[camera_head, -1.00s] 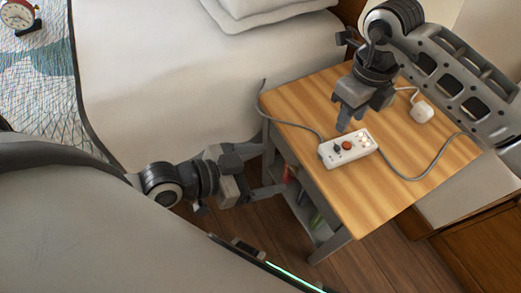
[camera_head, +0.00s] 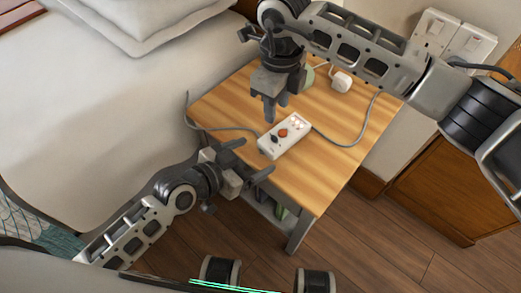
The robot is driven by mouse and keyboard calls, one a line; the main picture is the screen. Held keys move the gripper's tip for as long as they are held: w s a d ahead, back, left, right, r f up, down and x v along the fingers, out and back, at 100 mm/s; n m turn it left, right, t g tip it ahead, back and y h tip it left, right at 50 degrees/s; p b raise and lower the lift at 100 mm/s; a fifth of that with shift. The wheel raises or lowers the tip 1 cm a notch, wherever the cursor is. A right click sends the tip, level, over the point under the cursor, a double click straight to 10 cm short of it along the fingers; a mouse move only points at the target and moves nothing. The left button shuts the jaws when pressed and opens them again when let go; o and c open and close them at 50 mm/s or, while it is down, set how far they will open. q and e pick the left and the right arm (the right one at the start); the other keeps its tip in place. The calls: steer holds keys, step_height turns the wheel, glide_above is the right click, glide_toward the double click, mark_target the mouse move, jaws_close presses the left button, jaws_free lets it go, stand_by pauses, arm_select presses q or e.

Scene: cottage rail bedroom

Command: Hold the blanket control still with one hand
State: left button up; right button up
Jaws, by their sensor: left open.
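The blanket control (camera_head: 285,136) is a white box with an orange-red button, a dark knob and small pale switches. It lies on the wooden bedside table (camera_head: 325,175), with a grey cord at each end. My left gripper (camera_head: 255,160) is open and empty at the table's left front edge, with its fingers pointing toward the control and apart from it. My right gripper (camera_head: 269,115) points down just above and behind the control's far left side. Its fingers look close together; their gap and any contact with the control are unclear.
A white plug (camera_head: 341,82) lies at the back of the table, near a pale green round thing partly hidden by my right arm. The bed (camera_head: 90,110) is on the left. Wall sockets (camera_head: 437,35) and a wooden cabinet (camera_head: 450,185) are on the right.

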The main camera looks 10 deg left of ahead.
mark_target(284, 136)
arm_select(q)
steer(key=shift+x, duration=1.75)
steer(key=c, duration=1.1)
steer(key=shift+c, duration=0.2)
arm_select(e)
steer(key=c, duration=0.3)
step_height(284, 136, down, 2)
steer(key=shift+f+m, duration=0.15)
steer(key=shift+m, duration=0.55)
jaws_close()
steer(key=shift+f, duration=2.55)
